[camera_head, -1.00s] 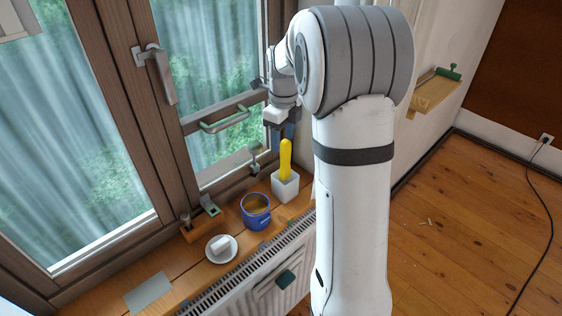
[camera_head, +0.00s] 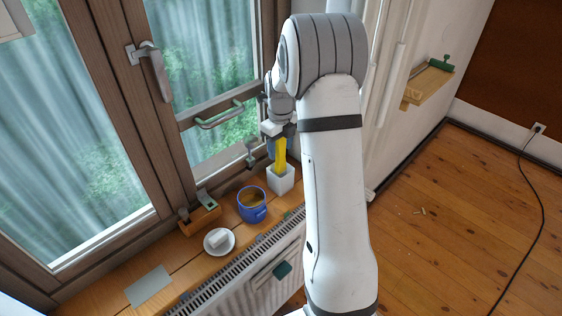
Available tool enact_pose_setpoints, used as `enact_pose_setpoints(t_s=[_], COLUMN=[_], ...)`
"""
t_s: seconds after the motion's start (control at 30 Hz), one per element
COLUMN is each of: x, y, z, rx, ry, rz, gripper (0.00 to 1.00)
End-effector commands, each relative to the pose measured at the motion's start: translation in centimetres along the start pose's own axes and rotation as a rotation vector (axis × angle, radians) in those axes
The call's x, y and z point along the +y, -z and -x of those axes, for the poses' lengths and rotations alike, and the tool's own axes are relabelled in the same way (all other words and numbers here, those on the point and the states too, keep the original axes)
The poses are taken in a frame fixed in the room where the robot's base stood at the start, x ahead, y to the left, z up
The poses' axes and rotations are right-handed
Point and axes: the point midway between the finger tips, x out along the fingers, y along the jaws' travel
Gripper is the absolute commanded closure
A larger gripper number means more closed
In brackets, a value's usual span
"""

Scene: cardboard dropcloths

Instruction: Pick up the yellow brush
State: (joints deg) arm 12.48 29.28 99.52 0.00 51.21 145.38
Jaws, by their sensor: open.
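The yellow brush (camera_head: 280,155) stands upright in a white square holder (camera_head: 281,180) on the wooden windowsill, below the window's right side. Its yellow handle sticks up out of the holder; its lower end is hidden inside. My gripper (camera_head: 278,140) is open and pointing down at the top of the handle. The upper end of the handle overlaps the gripper in this view. I cannot tell whether the fingers touch the handle.
A blue mug (camera_head: 252,205) stands left of the holder, then a saucer (camera_head: 229,249) with a white block, a small wooden box (camera_head: 200,220) and a grey sheet (camera_head: 149,286). A radiator (camera_head: 240,280) runs below the sill.

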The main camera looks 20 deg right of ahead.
Motion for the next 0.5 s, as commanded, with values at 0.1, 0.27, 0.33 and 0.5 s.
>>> enact_pose_setpoints(t_s=[0.1, 0.27, 0.33, 0.5], x=[0.02, 0.05, 0.05, 0.07], y=[-0.02, -0.03, -0.03, -0.04], z=[-0.02, -0.01, -0.01, 0.00], rx=[0.000, 0.000, 0.000, 0.000], ry=[0.000, 0.000, 0.000, 0.000], rz=[0.001, 0.001, 0.001, 0.002], gripper=[0.47, 0.55, 0.61, 0.75])
